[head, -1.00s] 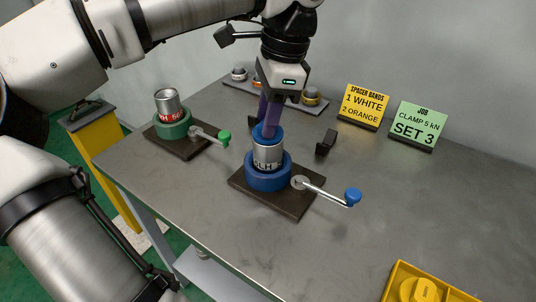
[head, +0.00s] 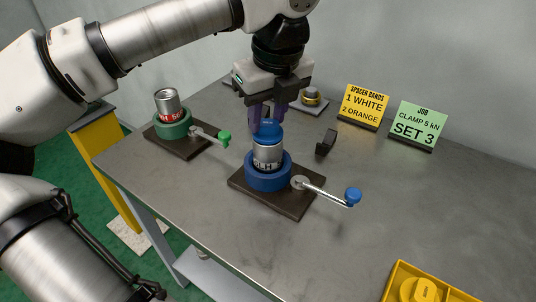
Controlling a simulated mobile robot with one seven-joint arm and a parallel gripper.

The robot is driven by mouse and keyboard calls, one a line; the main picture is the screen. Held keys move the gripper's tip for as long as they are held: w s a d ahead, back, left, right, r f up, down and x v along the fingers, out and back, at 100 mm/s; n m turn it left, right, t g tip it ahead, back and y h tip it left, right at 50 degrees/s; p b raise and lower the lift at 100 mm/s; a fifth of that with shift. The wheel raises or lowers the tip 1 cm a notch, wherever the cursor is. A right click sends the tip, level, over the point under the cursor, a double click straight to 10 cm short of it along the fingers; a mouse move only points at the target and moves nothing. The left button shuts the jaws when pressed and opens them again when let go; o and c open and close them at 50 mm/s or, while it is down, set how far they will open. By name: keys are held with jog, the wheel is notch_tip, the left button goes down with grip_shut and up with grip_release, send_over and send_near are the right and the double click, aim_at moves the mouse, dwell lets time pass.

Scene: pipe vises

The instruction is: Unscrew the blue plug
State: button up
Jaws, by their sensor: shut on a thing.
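The blue plug (head: 268,132) sits on top of a silver pipe piece (head: 267,156) with dark lettering. The pipe stands upright in the blue vise (head: 268,179) on a dark base plate, with a blue-knobbed crank (head: 330,193) on its right. My gripper (head: 266,122) comes from above with its purple fingers shut on the blue plug. The fingers hide part of the plug's top. I cannot tell how far the plug is threaded in.
A green vise (head: 174,126) with a green-knobbed crank holds another pipe (head: 168,102) at left. A rack with caps (head: 311,100) stands behind, a dark bracket (head: 327,142) at right. Yellow (head: 364,106) and green (head: 413,125) signs stand behind; a yellow tray (head: 400,275) is at front right.

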aim_at(268, 122)
jog(key=shift+m, duration=0.3)
jog(key=m+h, duration=0.1)
jog(key=m, duration=0.4)
jog(key=o, duration=0.4)
jog(key=shift+t, duration=0.3)
jog(key=c, duration=0.4)
jog(key=shift+r+p, duration=0.55)
jog(key=shift+r, duration=0.15)
jog(key=shift+w+p+v, duration=0.2)
jog(key=shift+p+v, duration=0.4)
jog(key=shift+v, duration=0.3)
jog(key=shift+w+p+v, duration=0.2)
jog(key=shift+p+v, duration=0.35)
jog(key=shift+v, duration=0.35)
jog(key=shift+r, duration=0.1)
